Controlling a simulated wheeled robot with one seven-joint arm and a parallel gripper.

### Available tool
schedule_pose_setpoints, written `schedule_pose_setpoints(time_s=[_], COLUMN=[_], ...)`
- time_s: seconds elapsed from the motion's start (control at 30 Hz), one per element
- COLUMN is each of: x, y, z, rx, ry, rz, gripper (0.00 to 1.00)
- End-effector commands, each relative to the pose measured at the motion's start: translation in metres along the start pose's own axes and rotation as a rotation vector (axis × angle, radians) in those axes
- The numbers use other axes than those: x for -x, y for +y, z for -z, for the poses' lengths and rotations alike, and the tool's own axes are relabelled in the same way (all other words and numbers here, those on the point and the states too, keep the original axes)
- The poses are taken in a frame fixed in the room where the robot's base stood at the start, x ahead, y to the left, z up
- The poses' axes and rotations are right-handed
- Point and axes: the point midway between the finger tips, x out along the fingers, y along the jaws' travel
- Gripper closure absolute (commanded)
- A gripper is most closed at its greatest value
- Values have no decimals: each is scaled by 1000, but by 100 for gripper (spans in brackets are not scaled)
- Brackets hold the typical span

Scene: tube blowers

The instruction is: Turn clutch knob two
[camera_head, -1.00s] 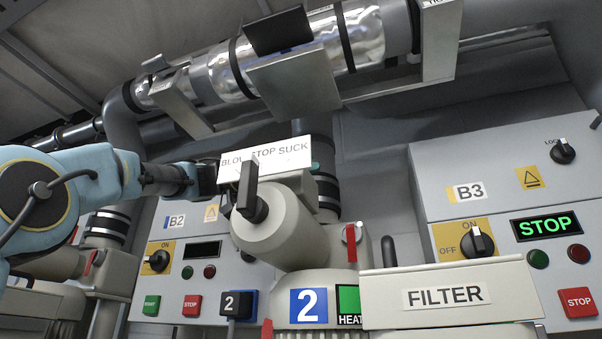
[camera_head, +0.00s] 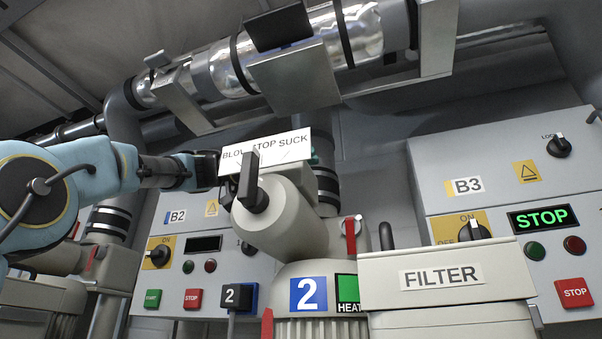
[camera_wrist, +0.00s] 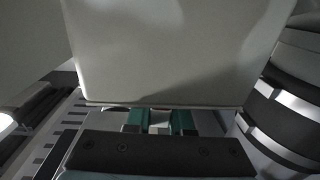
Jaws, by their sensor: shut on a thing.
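Blower two (camera_head: 270,235) is the beige machine in the middle of the head view, with a blue "2" plate (camera_head: 308,294). A black lever knob (camera_head: 249,180) stands upright on its round front, before a white "BLOW STOP SUCK" plate (camera_head: 290,148).
A beige "FILTER" box (camera_head: 440,276) stands at the right front. Control panels B2 (camera_head: 174,216) and B3 (camera_head: 466,186) stand behind on both sides. A shiny pipe (camera_head: 310,40) runs overhead. A small black "2" box (camera_head: 232,296) is below my arm.

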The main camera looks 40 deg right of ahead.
Motion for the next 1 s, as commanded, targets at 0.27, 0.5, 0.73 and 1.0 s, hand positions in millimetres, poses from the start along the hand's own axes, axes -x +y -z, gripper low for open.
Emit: schedule_pose_setpoints(time_s=[0.27, 0.5, 0.73, 1.0], x=[0, 1, 3, 4], y=[-3, -8, -11, -14], z=[-7, -5, -2, 0], rx=[-7, -6, -4, -1], ry=[1, 1, 2, 1], rz=[192, 374, 506, 581], gripper=[100, 100, 100, 100])
